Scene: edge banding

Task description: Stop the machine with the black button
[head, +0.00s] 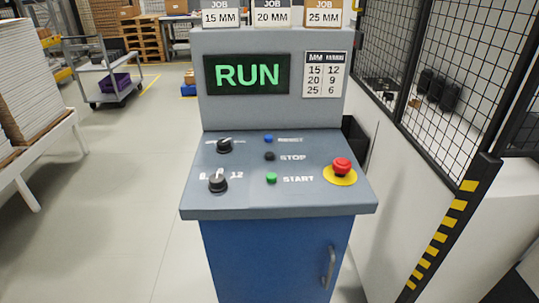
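The black button (269,156) labelled STOP sits in the middle of the sloped console panel (310,197), between a blue button (268,139) above it and a green START button (271,178) below it. The display (246,74) above the panel reads RUN in green letters. A red mushroom button (342,166) on a yellow disc is at the panel's right. Two black knobs are at the left, an upper one (225,146) and a lower one (217,182). Neither of my grippers shows in the head view.
A black mesh fence (462,80) with a yellow-striped post (441,228) stands right of the console. A table with stacked white boards (35,65) is at the left. A cart (105,84) stands farther back. The floor left of the console is clear.

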